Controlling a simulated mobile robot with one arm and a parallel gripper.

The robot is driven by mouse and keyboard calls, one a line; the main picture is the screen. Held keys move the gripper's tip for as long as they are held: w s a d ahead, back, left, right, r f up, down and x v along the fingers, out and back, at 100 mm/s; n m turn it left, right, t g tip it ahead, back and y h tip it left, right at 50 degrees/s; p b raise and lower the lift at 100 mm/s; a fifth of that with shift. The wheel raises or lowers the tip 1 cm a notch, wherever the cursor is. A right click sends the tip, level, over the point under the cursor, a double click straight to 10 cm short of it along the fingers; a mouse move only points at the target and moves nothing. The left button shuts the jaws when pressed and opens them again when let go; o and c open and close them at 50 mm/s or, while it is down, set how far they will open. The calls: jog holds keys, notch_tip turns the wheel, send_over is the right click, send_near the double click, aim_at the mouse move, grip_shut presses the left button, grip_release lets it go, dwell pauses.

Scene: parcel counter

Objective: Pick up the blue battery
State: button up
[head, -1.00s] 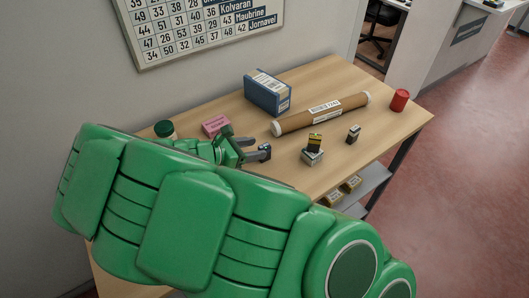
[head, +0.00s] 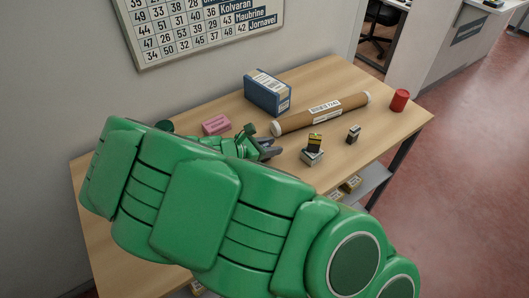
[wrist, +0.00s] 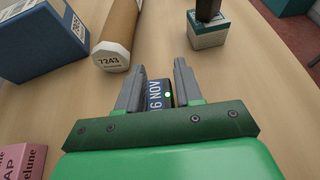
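A dark blue block, which looks like the blue battery (wrist: 157,95), shows between my fingers in the wrist view. It carries white "6 NOV" lettering and a small green light. My gripper (wrist: 160,72) has its two grey fingers apart, one on each side of the block. I cannot make out whether they touch it. In the head view my gripper (head: 268,149) is low over the table, left of a small stack. The block is not clearly visible there.
On the table (head: 215,270) are a blue carton (head: 266,95), a brown tube (head: 325,112), a pink box (head: 216,124), a small stacked box (head: 312,156), a small dark item (head: 353,134) and a red cylinder (head: 399,100). The tube's end is close ahead of my fingers.

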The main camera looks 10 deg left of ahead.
grip_shut()
